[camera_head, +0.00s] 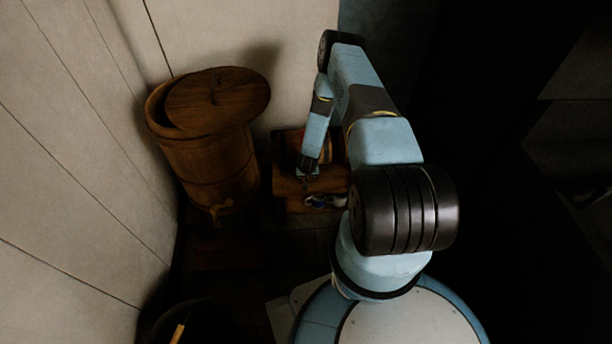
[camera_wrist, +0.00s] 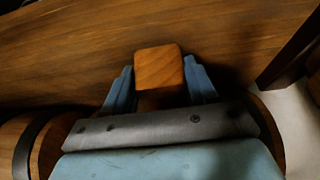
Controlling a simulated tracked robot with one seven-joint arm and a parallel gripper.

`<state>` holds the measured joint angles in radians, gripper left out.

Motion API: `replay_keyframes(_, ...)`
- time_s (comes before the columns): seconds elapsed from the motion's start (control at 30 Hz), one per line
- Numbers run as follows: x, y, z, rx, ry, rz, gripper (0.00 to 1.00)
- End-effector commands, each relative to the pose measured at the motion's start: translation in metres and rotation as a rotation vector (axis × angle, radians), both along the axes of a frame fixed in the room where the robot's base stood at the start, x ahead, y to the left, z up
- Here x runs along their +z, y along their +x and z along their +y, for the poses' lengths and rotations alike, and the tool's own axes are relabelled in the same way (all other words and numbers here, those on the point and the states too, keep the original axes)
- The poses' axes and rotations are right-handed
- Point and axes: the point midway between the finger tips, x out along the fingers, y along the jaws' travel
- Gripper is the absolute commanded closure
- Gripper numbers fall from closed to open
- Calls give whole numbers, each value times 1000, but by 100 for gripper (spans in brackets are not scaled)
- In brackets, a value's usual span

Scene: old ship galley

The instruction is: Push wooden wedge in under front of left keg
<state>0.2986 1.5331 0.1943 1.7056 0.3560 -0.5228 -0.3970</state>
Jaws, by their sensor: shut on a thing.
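My gripper (camera_head: 306,179) points down over a low wooden stand in the head view, right of a large wooden keg. In the wrist view its two blue fingers are shut on a small wooden block (camera_wrist: 159,68), which I take for the wedge. Only its squarish end shows, so its taper is hidden. A broad wooden surface (camera_wrist: 70,55) lies behind it. The large keg (camera_head: 208,165) stands upright with a round lid askew and a tap low at its front. No second keg is clear in the head view. A rounded, dark-banded wooden shape (camera_wrist: 22,150) is at lower left in the wrist view.
The low wooden stand (camera_head: 290,190) bears small blue and white things (camera_head: 325,201). Something red shows partly behind my gripper. A pale plank wall (camera_head: 70,150) closes off the left. A dark round vessel (camera_head: 200,320) is at lower left. The right side is too dark to read.

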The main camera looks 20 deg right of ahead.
Motion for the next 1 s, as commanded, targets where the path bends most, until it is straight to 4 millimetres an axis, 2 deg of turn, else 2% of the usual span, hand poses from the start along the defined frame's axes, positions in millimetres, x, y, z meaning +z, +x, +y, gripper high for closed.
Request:
replay_keyframes(0.3,0,9,-4,2,0,-1,74)
replay_keyframes(0.63,0,11,-5,1,0,-1,74)
replay_keyframes(0.67,0,11,-5,1,0,-1,40)
replay_keyframes(0.93,0,11,-6,0,0,0,14)
replay_keyframes(1.0,0,11,-6,0,0,0,13)
